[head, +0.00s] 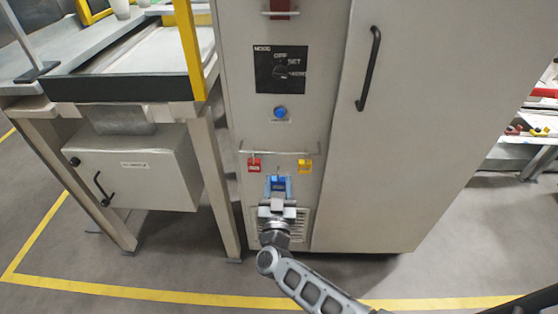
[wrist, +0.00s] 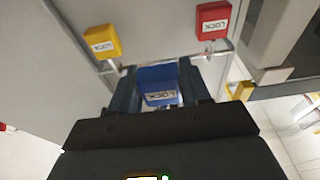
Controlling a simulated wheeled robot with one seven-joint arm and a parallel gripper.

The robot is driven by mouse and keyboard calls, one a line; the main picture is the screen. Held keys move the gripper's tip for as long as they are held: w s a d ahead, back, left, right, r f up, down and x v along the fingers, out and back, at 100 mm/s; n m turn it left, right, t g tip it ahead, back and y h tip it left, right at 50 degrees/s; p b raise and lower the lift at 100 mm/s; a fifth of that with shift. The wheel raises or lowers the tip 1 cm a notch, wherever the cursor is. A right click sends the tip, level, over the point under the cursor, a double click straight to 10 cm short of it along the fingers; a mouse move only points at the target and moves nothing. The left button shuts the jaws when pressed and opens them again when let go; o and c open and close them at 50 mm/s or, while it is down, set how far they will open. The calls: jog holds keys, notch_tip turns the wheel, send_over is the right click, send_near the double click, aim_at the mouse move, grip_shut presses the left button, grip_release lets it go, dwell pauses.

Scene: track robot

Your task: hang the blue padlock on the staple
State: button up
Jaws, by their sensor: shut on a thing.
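The blue padlock (head: 278,183) is between the fingers of my gripper (head: 278,186), in front of the tall grey cabinet. In the wrist view the blue padlock (wrist: 158,84), with a "LOCK" label, sits between the two dark fingers of my gripper (wrist: 158,76). The gripper is shut on its body. It is just below the thin rail (head: 279,153), between a red padlock (head: 254,165) and a yellow padlock (head: 305,166). The blue padlock's shackle is hard to make out, and I cannot tell whether it touches the rail. I cannot clearly pick out the staple.
The cabinet (head: 385,150) bears a black switch panel (head: 280,69), a blue button (head: 280,113) and a red part (head: 280,8) at the top. A door handle (head: 369,68) is at right. A workbench (head: 130,70) with a yellow post stands close on the left. Floor lies below.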

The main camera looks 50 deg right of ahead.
aim_at(278, 186)
jog(key=shift+r+p+v, duration=0.25)
jog(key=shift+p+v, duration=0.2)
jog(key=shift+v, duration=0.7)
jog(key=shift+r+p+v, duration=0.2)
jog(key=shift+p+v, duration=0.25)
jog(key=shift+v, duration=0.65)
